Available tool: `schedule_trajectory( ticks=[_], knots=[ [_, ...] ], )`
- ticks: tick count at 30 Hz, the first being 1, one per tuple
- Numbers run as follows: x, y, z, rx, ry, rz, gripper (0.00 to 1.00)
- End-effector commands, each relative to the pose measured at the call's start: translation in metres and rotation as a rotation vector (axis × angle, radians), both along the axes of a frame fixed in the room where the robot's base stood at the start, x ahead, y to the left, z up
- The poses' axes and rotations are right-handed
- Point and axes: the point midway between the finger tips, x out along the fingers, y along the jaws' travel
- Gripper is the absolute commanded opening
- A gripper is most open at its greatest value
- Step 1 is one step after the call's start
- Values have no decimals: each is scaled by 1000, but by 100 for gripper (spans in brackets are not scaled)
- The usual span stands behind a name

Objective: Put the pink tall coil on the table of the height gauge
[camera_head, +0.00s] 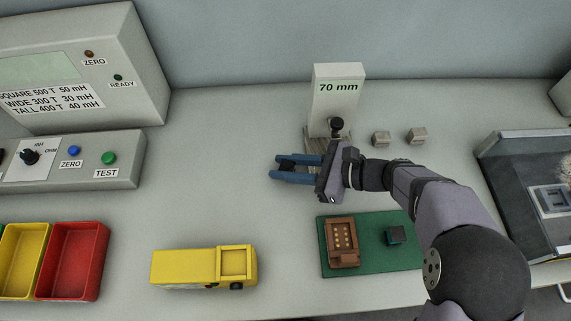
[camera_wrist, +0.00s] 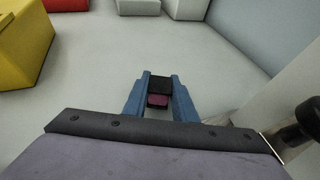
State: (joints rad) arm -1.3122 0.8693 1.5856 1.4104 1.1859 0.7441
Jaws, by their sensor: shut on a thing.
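My gripper (camera_head: 281,168) points left in the head view, its blue fingers above the bench. It is shut on the pink tall coil, which shows between the fingers in the wrist view (camera_wrist: 157,101) as a dull pink patch beside a black part. In the head view only a dark piece shows between the fingers, so the coil's colour and height cannot be told there. The height gauge (camera_head: 338,94) is a pale post marked 70 mm with a black knob. The gripper is in front of its foot and hides much of its table. The coil is left of the gauge.
Two small grey blocks (camera_head: 381,139) (camera_head: 417,135) stand right of the gauge. A green board (camera_head: 371,264) with a brown connector (camera_head: 342,242) lies in front. A yellow block-like object (camera_head: 190,268), a red bin (camera_head: 73,260) and a meter (camera_head: 80,70) are left. Bench between is clear.

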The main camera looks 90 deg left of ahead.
Motion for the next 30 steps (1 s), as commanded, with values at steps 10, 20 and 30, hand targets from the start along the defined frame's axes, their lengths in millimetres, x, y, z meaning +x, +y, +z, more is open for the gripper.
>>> schedule_trajectory(
  ticks=[10, 20, 30],
  knots=[
    [0, 0, -2, 0, 0, 0, 43],
    [0, 0, 0, 0, 0, 0, 43],
    [30, -11, 12, 2, 0, -5, 43]
  ],
)
